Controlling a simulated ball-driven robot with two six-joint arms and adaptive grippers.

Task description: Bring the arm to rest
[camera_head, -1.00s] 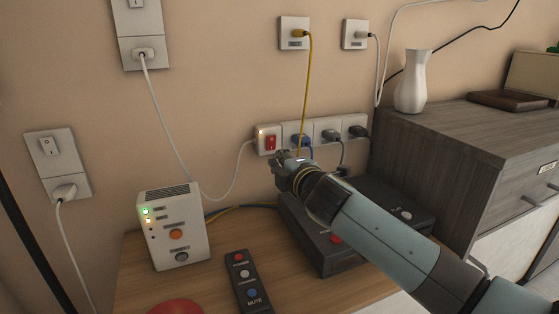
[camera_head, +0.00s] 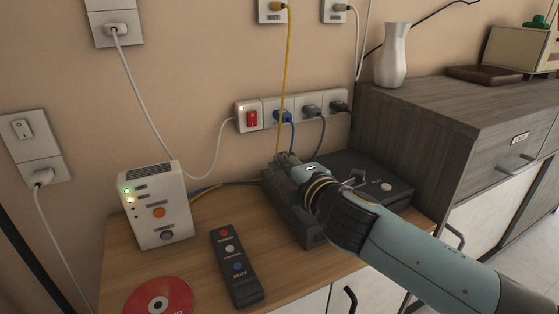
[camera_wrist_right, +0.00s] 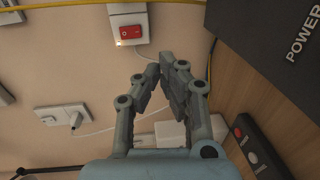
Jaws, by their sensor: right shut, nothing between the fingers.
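My right arm comes in from the lower right in the head view, and its gripper (camera_head: 284,158) is over the back left part of the black box. In the right wrist view the gripper (camera_wrist_right: 165,72) has its fingers brought together, with nothing held between them. The black box (camera_head: 385,178) lies on the wooden cabinet top, partly hidden by my arm. It also shows in the wrist view (camera_wrist_right: 268,45) with the word POWER. My left gripper is not in view.
A power strip (camera_head: 270,112) with a red switch and several plugs is on the wall behind the gripper. A white router-like box (camera_head: 158,205), a remote (camera_head: 236,268) and a red disc (camera_head: 160,298) are to the left. A grey cabinet (camera_head: 450,115) holds a vase (camera_head: 393,55).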

